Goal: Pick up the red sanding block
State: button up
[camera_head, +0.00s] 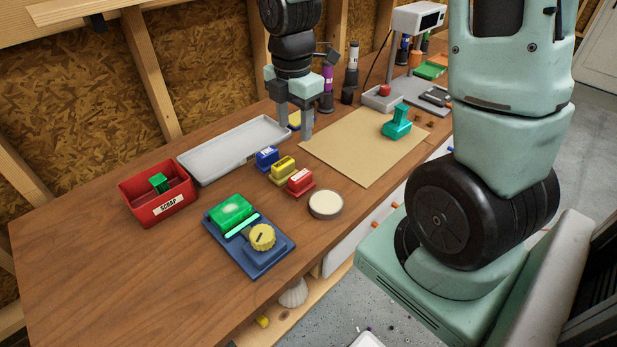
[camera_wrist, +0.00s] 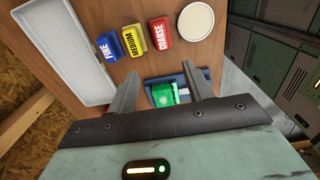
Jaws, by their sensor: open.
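The red sanding block (camera_head: 300,180) sits on the wooden bench at the right end of a row of three blocks. In the wrist view the red block (camera_wrist: 160,31) carries the label COARSE. The yellow block (camera_head: 282,169), labelled MEDIUM, is beside it, and the blue block (camera_head: 267,157), labelled FINE, is at the far end. My gripper (camera_head: 306,134) is open and empty, above the bench and behind the row in the head view. In the wrist view its two fingers (camera_wrist: 165,84) point toward the row, with the blocks beyond the tips.
A round cream-topped tin (camera_head: 326,204) stands close to the red block. A blue device with a yellow knob (camera_head: 262,237) lies in front. A grey tray (camera_head: 235,149), a red scrap bin (camera_head: 158,193) and a tan sheet with a teal object (camera_head: 397,124) surround the row.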

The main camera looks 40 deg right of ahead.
aim_at(298, 176)
notch_tip(298, 176, down, 11)
jog(key=shift+f, duration=0.2)
jog(key=shift+s+d+f+p, duration=0.1)
jog(key=shift+f+p, duration=0.35)
jog(key=shift+f, duration=0.95)
jog(key=shift+s+d+f+p, duration=0.1)
jog(key=shift+f+p, duration=0.35)
jog(key=shift+f, duration=0.9)
jog(key=c, duration=0.9)
jog(key=shift+o, duration=0.2)
notch_tip(298, 176, up, 10)
jog(key=shift+f+b, duration=0.1)
jog(key=shift+b, duration=0.4)
